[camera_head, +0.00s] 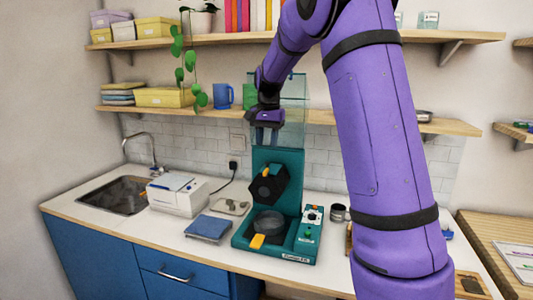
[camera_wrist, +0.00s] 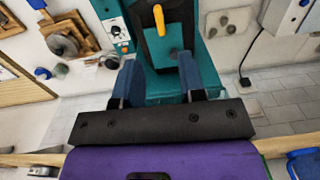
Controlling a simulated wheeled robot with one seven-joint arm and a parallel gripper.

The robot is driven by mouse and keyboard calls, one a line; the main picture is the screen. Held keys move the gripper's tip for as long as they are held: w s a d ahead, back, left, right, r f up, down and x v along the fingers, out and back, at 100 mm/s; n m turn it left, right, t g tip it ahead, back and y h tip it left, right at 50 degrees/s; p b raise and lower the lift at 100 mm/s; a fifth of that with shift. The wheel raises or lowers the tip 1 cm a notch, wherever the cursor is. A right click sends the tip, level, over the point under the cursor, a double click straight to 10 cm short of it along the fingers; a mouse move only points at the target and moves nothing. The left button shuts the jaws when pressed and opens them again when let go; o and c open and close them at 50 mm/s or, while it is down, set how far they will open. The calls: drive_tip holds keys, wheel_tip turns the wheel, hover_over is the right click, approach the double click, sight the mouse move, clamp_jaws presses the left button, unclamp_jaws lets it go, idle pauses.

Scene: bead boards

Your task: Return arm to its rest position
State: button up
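My gripper (camera_head: 267,134) is at the end of my purple arm, raised above the counter in front of the upright back of a teal machine (camera_head: 240,243). In the wrist view my gripper (camera_wrist: 158,78) shows two blue-grey fingers spread apart with nothing held between them. The machine's black lid (camera_head: 268,187) with an orange handle is raised, and a round grey pan (camera_head: 269,222) sits in its base. An orange tab (camera_head: 257,241) is at the base's front. My arm hides part of the counter to the right.
A white box-like device (camera_head: 178,195), a blue scale (camera_head: 208,228) and a sink (camera_head: 120,195) are left of the machine. A metal cup (camera_head: 338,213) stands right.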

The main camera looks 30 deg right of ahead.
drive_tip(key=shift+r, duration=0.6)
drive_tip(key=s+a+r+n+t, duration=0.25)
drive_tip(key=s+a, duration=0.25)
drive_tip(key=s, duration=0.4)
drive_tip(key=s+a+r+n+t, duration=0.1)
drive_tip(key=s+a+r+n, duration=0.3)
drive_tip(key=s, duration=0.6)
drive_tip(key=s+a+f+n+t, duration=0.1)
drive_tip(key=s+a+f+n, duration=0.1)
drive_tip(key=s, duration=0.5)
drive_tip(key=s+a+f+n+t, duration=0.1)
drive_tip(key=s+a, duration=0.3)
drive_tip(key=s, duration=0.4)
drive_tip(key=shift+s+a+f+n, duration=0.15)
drive_tip(key=shift+a+f+n, duration=0.25)
drive_tip(key=shift+f+n, duration=0.15)
